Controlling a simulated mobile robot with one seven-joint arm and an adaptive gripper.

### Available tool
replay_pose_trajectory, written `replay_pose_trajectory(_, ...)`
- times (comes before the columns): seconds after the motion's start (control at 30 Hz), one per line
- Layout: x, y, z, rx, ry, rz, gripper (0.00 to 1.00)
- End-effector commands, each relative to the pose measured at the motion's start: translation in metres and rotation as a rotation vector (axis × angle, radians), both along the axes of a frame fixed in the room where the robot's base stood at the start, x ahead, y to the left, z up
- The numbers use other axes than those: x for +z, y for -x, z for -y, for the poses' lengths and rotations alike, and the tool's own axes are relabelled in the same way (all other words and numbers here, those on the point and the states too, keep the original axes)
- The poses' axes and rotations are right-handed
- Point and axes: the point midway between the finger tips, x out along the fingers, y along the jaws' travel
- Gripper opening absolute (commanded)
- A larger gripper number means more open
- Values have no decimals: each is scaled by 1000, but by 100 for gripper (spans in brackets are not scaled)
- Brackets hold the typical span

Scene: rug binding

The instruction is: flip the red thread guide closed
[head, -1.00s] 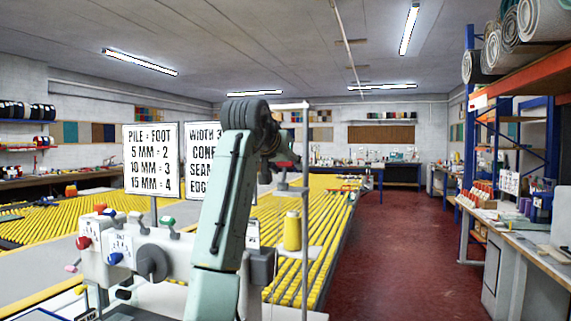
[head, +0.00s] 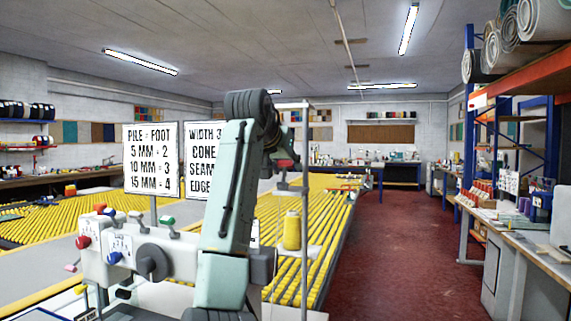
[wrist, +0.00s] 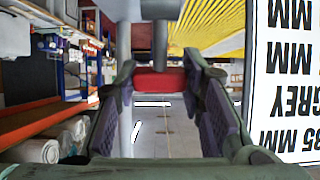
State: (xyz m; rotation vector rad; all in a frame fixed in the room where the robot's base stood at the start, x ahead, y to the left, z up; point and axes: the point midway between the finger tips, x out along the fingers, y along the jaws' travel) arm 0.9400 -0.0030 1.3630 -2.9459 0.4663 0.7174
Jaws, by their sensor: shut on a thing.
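The red thread guide (wrist: 160,84) shows in the wrist view as a red block between the fingertips. In the head view it is a small red patch (head: 285,163) on the thin upright stand, partly covered by my wrist. My gripper (wrist: 160,78) is shut on it, with one finger at each side. A grey post (wrist: 160,45) stands close to the guide in the wrist view. Whether the guide is open or closed is hard to tell at this size.
A yellow thread cone (head: 292,230) stands below the guide, beside the stand's post (head: 305,200). The machine head (head: 125,250) with coloured knobs is at the left. White sign boards (head: 151,160) stand behind it. The red floor (head: 400,240) at right is clear.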

Motion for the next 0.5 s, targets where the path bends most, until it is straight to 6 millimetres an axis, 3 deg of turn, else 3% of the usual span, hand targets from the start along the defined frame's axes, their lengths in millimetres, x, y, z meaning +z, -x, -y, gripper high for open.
replay_pose_trajectory(0.07,0,0,0,0,0,0,8)
replay_pose_trajectory(0.1,0,0,0,0,0,0,36)
replay_pose_trajectory(0.4,0,0,0,0,0,1,56)
replay_pose_trajectory(0.5,0,0,0,0,0,1,57)
